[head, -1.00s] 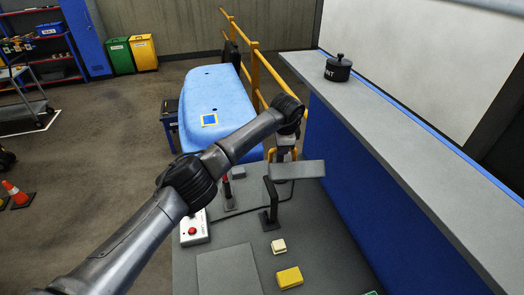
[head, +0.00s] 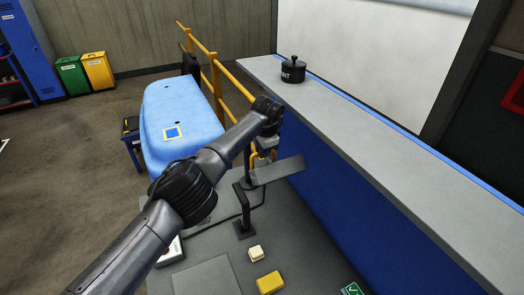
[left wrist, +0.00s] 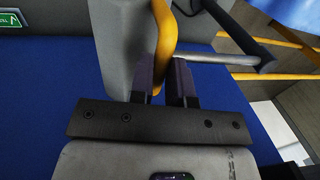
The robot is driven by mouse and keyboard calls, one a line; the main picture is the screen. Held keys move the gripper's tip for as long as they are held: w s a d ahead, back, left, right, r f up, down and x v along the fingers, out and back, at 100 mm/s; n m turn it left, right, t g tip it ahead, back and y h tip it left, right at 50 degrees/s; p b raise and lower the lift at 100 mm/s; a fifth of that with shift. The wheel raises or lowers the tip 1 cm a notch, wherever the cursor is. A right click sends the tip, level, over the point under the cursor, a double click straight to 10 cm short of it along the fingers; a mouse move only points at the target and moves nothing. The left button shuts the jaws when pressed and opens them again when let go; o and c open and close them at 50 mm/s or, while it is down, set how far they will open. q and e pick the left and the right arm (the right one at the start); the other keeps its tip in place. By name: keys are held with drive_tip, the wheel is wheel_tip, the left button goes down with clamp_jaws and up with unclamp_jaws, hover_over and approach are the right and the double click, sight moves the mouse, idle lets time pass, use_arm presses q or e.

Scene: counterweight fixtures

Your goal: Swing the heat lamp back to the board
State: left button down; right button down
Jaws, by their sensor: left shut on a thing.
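The heat lamp has a flat grey head (head: 277,170) on a bent black post (head: 243,212) standing on the grey bench. A yellow handle (head: 256,161) sits at the head's far side. My left gripper (head: 264,150) reaches over the bench and is shut on this handle. In the left wrist view the yellow handle (left wrist: 163,35) stands between the dark fingers (left wrist: 163,80), with the grey lamp head (left wrist: 118,45) beside it. A flat grey rectangle (head: 207,278), possibly the board, lies at the bench's front. My right gripper is not in view.
A blue-sided ledge (head: 350,150) with a black pot (head: 292,70) runs along the right. A white block (head: 256,253) and a yellow block (head: 270,283) lie on the bench. A blue curved body (head: 180,115) and yellow railing (head: 214,80) stand beyond.

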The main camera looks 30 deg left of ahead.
use_arm(q)
drive_tip(key=shift+d+f, duration=0.1)
drive_tip(key=c, duration=1.5)
unclamp_jaws()
drive_tip(key=shift+c, duration=0.2)
drive_tip(key=shift+o, duration=1.4)
drive_tip(key=shift+w+d, duration=0.15)
drive_tip(key=shift+w, duration=0.05)
drive_tip(key=shift+o, duration=0.8)
wheel_tip(320, 180, up, 14)
drive_tip(key=s+d+b, duration=0.1)
drive_tip(key=d+b, duration=0.1)
drive_tip(key=shift+s+f+b, duration=0.15)
drive_tip(key=shift+s+b, duration=0.15)
drive_tip(key=shift+b, duration=0.1)
